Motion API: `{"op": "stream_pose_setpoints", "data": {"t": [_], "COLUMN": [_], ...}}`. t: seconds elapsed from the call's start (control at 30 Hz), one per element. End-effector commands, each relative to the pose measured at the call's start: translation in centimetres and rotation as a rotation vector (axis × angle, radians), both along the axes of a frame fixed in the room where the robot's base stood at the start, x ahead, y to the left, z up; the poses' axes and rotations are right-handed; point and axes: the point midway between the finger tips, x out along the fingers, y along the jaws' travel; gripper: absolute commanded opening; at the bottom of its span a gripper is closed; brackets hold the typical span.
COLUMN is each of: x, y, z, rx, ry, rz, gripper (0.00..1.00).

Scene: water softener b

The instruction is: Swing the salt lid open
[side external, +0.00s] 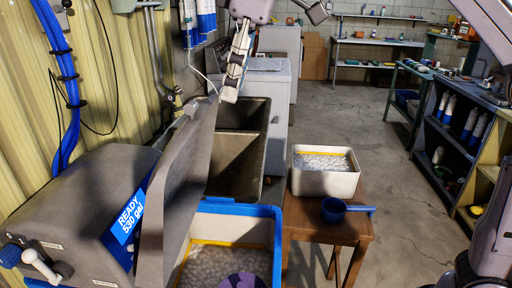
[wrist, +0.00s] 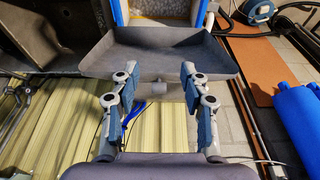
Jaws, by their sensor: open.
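The grey salt lid (side external: 184,165) stands raised, steeply tilted, at the left side of the blue-rimmed salt tank (side external: 275,212). White salt pellets show in the open tank. In the wrist view the lid (wrist: 158,58) appears as a shallow grey tray, with a small knob (wrist: 158,88) on its near edge. My gripper (side external: 231,92) is above and just right of the lid's top edge. In the wrist view my gripper (wrist: 157,75) is open, its fingers on either side of the lid's middle. I cannot tell whether a finger touches the lid. Nothing is held.
The softener's control housing (side external: 70,200) with a blue display is left of the lid. A wooden stool (side external: 330,225) at right holds a white tub (side external: 325,182) of pellets and a blue scoop (side external: 334,209). A dark double sink (side external: 238,150) stands behind the tank.

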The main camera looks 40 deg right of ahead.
Motion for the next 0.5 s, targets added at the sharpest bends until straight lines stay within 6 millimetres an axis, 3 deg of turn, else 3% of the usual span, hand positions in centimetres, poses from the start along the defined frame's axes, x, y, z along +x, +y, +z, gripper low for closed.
{"op": "stream_pose_setpoints", "data": {"t": [0.2,0.5], "x": [-2.1,-3.5], "y": [-2.2,-3.6], "z": [0.0,0.0], "rx": [0.0,0.0], "ry": [0.0,0.0], "rz": [-0.002,-0.001], "gripper": [0.45,0.45]}}
